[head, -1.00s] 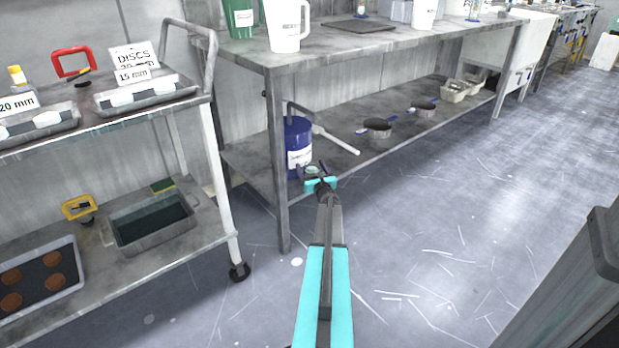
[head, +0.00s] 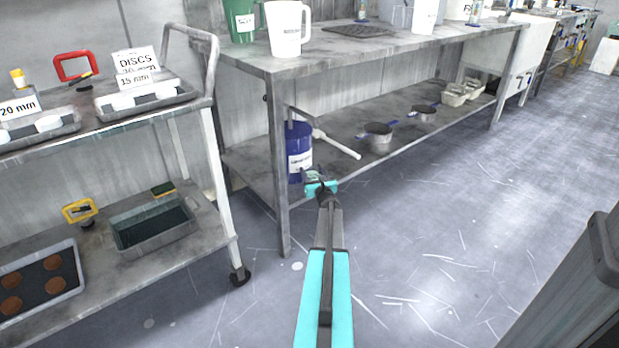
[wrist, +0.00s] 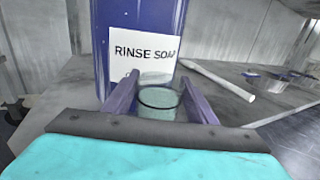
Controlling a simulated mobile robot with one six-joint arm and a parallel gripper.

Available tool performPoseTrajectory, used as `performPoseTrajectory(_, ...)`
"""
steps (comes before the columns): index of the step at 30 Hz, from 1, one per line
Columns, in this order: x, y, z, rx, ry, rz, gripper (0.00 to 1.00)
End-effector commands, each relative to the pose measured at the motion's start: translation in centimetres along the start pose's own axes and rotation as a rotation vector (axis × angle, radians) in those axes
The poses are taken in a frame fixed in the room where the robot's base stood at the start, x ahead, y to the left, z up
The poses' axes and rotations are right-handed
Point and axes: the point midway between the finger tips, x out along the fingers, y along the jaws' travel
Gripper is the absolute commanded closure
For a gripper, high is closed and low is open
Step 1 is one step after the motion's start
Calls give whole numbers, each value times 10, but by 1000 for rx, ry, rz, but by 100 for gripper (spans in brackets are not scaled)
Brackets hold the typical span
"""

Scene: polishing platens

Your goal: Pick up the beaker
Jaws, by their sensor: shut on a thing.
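A small clear glass beaker (wrist: 158,103) with a greenish tint sits between the two fingers of my gripper (wrist: 160,100) in the wrist view. The fingers are shut on it from both sides. The beaker looks upright. In the head view my gripper (head: 319,180) is at the front edge of the bench's lower shelf, in front of a blue drum; the beaker is too small there to make out clearly. Whether the beaker touches the shelf cannot be told.
A blue drum (head: 299,146) labelled RINSE SOAP stands just behind my gripper, with a pale rod (head: 338,145) to its right. Pans with blue handles (head: 378,133) lie further right. The bench leg (head: 280,180) is close on the left. A trolley (head: 225,190) stands further left.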

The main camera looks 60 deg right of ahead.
Motion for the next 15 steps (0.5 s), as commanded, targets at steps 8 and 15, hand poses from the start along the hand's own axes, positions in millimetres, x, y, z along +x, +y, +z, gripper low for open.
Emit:
performPoseTrajectory(8,0,0,15,0,-2,0,82)
performPoseTrajectory(15,-9,-4,40,0,1,-2,82)
